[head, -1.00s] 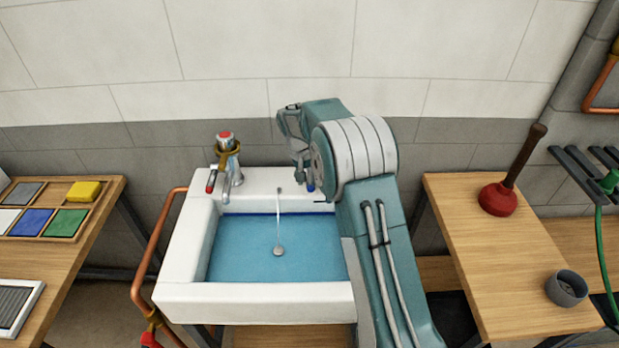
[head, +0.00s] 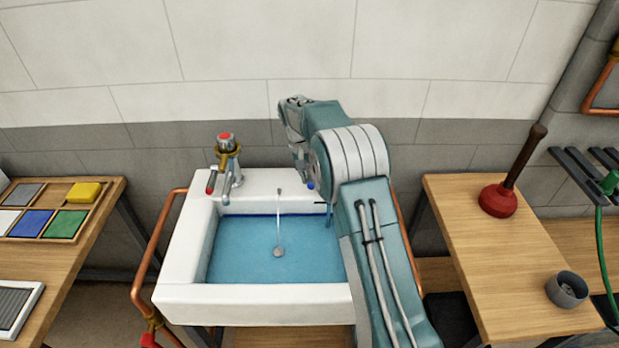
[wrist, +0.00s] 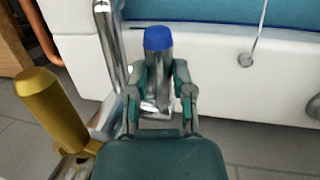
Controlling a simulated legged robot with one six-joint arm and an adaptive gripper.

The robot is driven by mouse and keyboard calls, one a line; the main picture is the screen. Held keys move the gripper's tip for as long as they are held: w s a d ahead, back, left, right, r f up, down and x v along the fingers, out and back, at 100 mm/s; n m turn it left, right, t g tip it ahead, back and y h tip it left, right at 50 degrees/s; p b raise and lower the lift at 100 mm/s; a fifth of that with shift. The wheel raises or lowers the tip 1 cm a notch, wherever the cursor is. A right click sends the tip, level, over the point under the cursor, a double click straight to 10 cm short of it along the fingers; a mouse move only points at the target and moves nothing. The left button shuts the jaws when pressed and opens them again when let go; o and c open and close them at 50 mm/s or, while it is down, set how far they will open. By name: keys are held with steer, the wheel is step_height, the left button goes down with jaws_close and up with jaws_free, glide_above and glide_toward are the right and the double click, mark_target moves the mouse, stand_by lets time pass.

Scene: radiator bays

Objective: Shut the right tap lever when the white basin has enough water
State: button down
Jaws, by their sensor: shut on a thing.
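The white basin (head: 180,262) stands against the wall and holds blue water (head: 270,262) below its rim. It also shows at the top of the wrist view (wrist: 210,85). The right tap lever (wrist: 158,42) is chrome with a blue end cap. In the wrist view my gripper (wrist: 160,88) has its two fingers either side of the lever and is shut on it. In the head view my arm hides most of the right tap; the lever's blue end (head: 311,185) shows beside it.
The left tap (head: 226,160), with a red top and red-ended lever, stands on the basin's back ledge. A plug on a chain (head: 278,251) hangs in front. A copper pipe (head: 150,265) runs down the left. Benches flank the basin; a plunger (head: 498,199) stands right.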

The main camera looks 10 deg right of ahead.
steer(key=shift+w+r+g, duration=0.25)
steer(key=shift+r+g, duration=0.1)
steer(key=shift+g, duration=0.45)
steer(key=shift+c, duration=2.4)
jaws_free()
steer(key=shift+a, duration=0.1)
steer(key=shift+r, duration=0.15)
steer(key=v, duration=0.7)
steer(key=shift+w, duration=0.15)
